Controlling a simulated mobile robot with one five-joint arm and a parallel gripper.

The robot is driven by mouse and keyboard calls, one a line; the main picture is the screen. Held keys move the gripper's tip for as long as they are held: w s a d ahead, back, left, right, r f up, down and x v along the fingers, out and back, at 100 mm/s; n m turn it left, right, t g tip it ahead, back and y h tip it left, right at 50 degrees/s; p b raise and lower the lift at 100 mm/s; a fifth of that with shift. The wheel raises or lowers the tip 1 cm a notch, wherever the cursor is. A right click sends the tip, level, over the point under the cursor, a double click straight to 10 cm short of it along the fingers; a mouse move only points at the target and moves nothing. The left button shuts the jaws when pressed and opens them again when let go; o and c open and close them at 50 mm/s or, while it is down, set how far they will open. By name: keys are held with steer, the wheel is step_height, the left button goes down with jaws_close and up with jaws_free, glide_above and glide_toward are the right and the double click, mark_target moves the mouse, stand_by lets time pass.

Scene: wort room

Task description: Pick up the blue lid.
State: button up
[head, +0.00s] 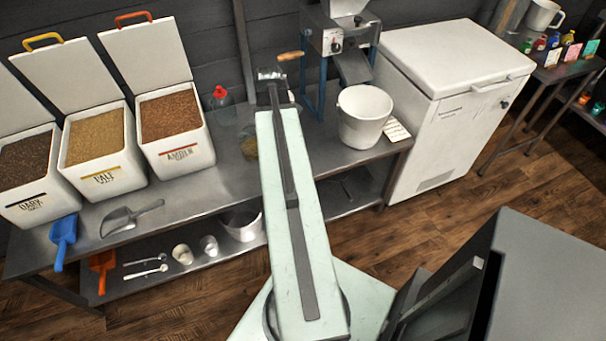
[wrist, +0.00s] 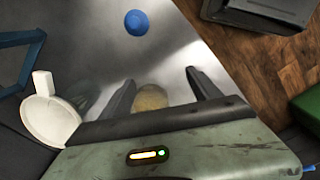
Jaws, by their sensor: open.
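The blue lid (wrist: 137,22), small and round, lies on the bare grey metal tabletop near the top of the wrist view. My gripper (wrist: 160,77) is open, its two dark fingers spread apart and nothing held. The lid is beyond the fingertips and a little to the left of their middle, not touching them. I cannot make out the lid in the head view, where my arm covers part of the table.
A yellowish round thing (wrist: 151,97) shows between the finger bases. A white vessel (wrist: 50,118) is at the left. In the head view, the table carries malt bins (head: 180,150), a red-capped bottle (head: 221,105), a mill (head: 345,45) and a white bucket (head: 364,120).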

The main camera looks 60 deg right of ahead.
steer(key=shift+n, duration=0.5)
steer(key=s+d+f, duration=0.1)
steer(key=s+d, duration=0.1)
steer(key=s+d+f+b, duration=0.1)
steer(key=s+d, duration=0.1)
steer(key=s+d+f, duration=0.1)
steer(key=s+d, duration=0.1)
steer(key=s, duration=0.1)
steer(key=shift+d, duration=0.1)
step_height(320, 180, down, 8)
steer(key=b, duration=0.8)
steer(key=shift+r, duration=0.2)
steer(key=c, duration=1.4)
